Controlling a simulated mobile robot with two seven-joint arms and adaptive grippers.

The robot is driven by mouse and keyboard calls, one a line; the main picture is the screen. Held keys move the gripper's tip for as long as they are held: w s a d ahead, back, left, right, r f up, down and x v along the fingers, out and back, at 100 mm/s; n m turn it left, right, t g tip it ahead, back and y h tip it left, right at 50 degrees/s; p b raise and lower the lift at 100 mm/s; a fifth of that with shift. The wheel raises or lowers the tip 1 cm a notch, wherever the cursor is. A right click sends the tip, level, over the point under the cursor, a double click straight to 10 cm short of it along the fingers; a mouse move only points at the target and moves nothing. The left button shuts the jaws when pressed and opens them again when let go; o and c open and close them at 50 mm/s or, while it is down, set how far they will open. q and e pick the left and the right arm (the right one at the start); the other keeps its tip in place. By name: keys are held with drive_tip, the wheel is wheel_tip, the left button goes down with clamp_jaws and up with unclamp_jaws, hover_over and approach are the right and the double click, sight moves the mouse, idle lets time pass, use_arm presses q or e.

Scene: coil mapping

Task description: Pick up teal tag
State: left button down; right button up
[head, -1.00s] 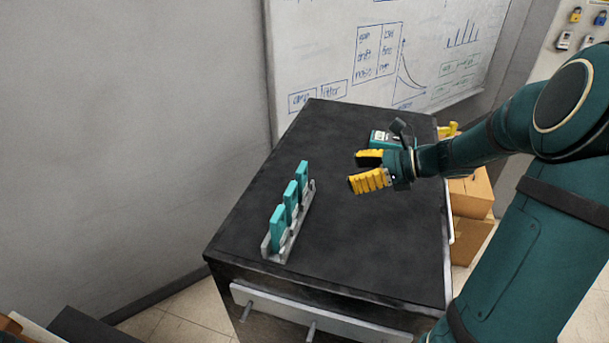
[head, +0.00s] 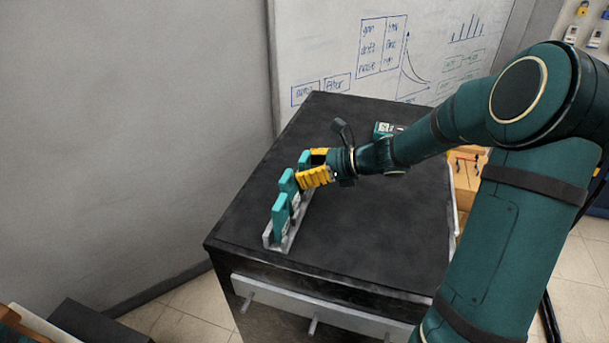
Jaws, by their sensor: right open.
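Three teal tags stand upright in a row in a grey rack (head: 272,242) on the black cabinet top. The near tag (head: 280,216) and the middle tag (head: 288,187) show clearly. The far tag (head: 304,160) is partly hidden by my right gripper (head: 308,166). My right gripper is open, its yellow fingers pointing left, with the far tag at or between the fingertips. I cannot tell whether the fingers touch it. My left gripper is not in view.
The black cabinet top (head: 370,225) is clear to the right of the rack. A teal device (head: 384,129) lies at the back, partly behind my right arm. A whiteboard (head: 345,40) stands behind the cabinet, and a grey wall (head: 140,130) is on the left.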

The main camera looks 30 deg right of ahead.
drive_tip(key=shift+w+a+f, duration=0.15)
drive_tip(key=shift+w+a, duration=0.1)
drive_tip(key=shift+o, duration=0.2)
drive_tip(key=c, duration=0.6)
drive_tip(key=shift+c, duration=0.2)
